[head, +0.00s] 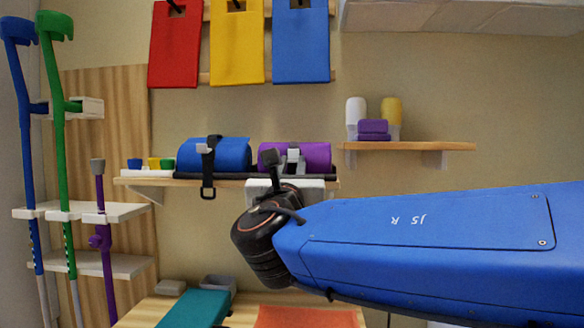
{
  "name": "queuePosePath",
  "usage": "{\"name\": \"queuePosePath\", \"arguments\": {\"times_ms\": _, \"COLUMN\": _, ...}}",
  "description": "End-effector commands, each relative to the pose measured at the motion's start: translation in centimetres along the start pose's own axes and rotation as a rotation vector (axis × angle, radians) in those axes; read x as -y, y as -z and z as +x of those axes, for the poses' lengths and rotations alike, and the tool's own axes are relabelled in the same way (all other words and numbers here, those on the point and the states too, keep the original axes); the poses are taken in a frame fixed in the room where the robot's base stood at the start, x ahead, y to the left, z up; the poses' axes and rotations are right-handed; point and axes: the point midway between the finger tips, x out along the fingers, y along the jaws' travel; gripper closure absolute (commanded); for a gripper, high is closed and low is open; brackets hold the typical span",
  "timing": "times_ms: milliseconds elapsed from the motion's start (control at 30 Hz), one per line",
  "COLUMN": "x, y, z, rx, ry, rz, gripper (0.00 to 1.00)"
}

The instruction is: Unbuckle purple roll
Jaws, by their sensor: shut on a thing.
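The purple roll (317,156) lies on the wall shelf, to the right of a blue roll. A pale grey buckle and strap area shows at its front, partly covered by my gripper. My gripper (292,160) points away from me at the front of the purple roll. My black wrist hides part of the view. The exact grip and whether the buckle is fastened are too small to tell.
The blue roll (222,155) has a black strap hanging below the shelf (160,182). Small coloured cups stand at its left. Crutches (58,140) lean at far left. A higher shelf (410,146) holds bottles and a purple block. A teal mat (195,309) lies below.

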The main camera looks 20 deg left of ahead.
Motion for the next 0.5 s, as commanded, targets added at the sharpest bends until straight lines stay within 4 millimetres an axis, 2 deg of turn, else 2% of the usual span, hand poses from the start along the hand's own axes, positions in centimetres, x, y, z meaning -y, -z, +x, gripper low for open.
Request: {"name": "queuePosePath", "arguments": {"times_ms": 500, "x": 0.0, "y": -1.8, "z": -0.4, "rx": -0.359, "ry": -0.001, "rz": 0.004, "gripper": 1.00}}
